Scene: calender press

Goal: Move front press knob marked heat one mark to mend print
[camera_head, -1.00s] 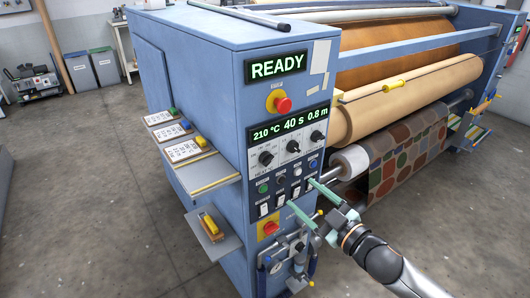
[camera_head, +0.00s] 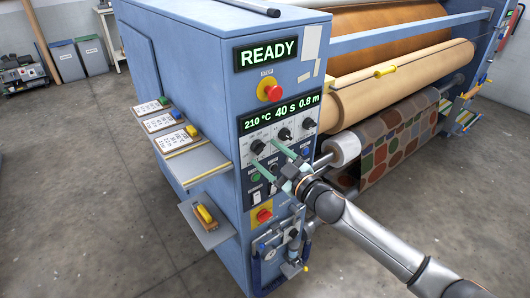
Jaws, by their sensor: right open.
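The blue press cabinet's front panel has three dark dial knobs on a white strip below the display. The left knob (camera_head: 258,146) sits under the "210 °C" reading (camera_head: 258,121); the middle knob (camera_head: 284,134) and right knob (camera_head: 308,123) sit beside it. Their labels are too small to read. My right gripper (camera_head: 264,152) is open, its green fingers pointing at the panel, with the tips just below and on either side of the left knob. I cannot tell whether they touch the panel. The printed cloth (camera_head: 400,140) hangs at the right. My left gripper is out of view.
A READY sign (camera_head: 268,53) and a red stop button (camera_head: 271,91) are above the display. Another red button (camera_head: 264,215) is below. Shelves with cards (camera_head: 195,161) and a yellow-handled brush (camera_head: 205,214) jut out at left. Rollers stand at right.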

